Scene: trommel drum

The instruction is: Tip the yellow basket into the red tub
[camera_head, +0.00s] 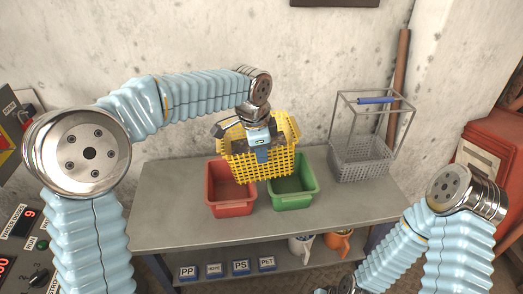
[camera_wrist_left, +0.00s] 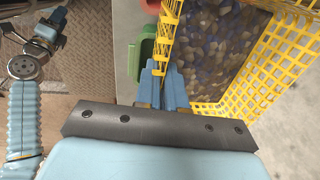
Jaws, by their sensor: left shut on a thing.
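The yellow mesh basket (camera_head: 238,167) hangs above the bench, over the back parts of the red tub (camera_head: 231,201) and the green tub (camera_head: 293,203). My left gripper (camera_head: 262,153) is shut on the basket's near wall. In the left wrist view the left gripper's fingers (camera_wrist_left: 164,78) pinch the basket's edge (camera_wrist_left: 168,50), and many small bluish and brown pieces (camera_wrist_left: 218,50) lie inside the basket. The basket looks roughly upright. The inside of the red tub is partly hidden by the basket. My right gripper is low at the bottom edge in the head view, mostly cut off.
A grey wire basket with a blue handle (camera_head: 375,100) stands on the bench (camera_head: 170,215) at the right. A wall is close behind. Bench space left of the red tub is clear.

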